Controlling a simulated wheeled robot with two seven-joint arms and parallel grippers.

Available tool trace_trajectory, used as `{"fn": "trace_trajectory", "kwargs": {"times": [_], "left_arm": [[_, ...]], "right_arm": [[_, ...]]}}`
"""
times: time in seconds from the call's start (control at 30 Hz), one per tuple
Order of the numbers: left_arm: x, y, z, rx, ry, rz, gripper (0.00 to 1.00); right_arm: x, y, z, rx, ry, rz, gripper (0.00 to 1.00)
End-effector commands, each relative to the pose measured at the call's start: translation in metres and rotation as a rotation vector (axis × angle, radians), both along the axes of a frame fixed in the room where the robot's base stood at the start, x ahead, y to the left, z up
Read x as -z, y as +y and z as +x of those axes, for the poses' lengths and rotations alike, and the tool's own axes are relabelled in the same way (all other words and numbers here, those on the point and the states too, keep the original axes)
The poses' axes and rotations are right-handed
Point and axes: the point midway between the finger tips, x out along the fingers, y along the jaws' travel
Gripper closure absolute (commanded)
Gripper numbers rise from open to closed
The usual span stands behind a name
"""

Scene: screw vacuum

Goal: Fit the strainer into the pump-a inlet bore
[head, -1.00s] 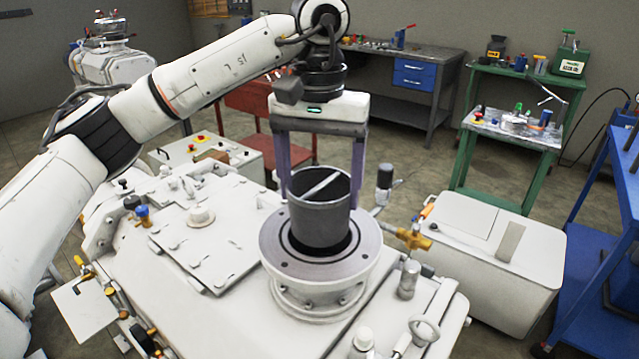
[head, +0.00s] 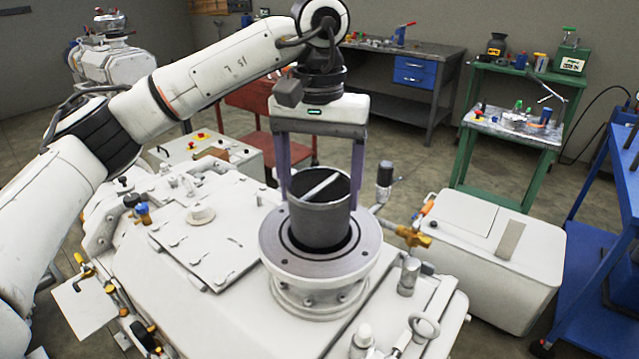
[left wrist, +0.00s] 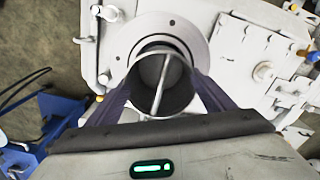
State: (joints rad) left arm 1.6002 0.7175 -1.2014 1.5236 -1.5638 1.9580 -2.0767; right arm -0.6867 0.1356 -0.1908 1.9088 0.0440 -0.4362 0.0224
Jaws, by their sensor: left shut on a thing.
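The strainer (head: 319,222) is a dark grey cylinder with a light bar across its open top. It stands about upright in the head view, its lower end at the dark inlet bore (head: 349,247) inside the flange ring (head: 281,243) on the white pump. My left gripper (head: 320,190) is above it, shut on the strainer with a finger on either side. In the left wrist view the strainer (left wrist: 176,98) sits between the fingers (left wrist: 160,97), and part of the bore (left wrist: 143,50) shows behind it. How deep the lower end is cannot be told. My right gripper is not in view.
The white pump body (head: 215,255) with plates and fittings spreads around the flange. A brass valve (head: 412,237) and a dark-topped post (head: 384,178) stand close to its right. A white box (head: 490,255) and blue cart (head: 600,260) are farther right.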

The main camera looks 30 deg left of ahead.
Motion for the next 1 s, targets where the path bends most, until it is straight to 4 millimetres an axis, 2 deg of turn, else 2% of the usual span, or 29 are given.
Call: {"fn": "trace_trajectory", "kwargs": {"times": [1.0], "left_arm": [[0.026, 0.0, 0.0, 0.0, -0.001, -0.001, 0.5]], "right_arm": [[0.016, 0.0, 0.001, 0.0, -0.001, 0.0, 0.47]]}}
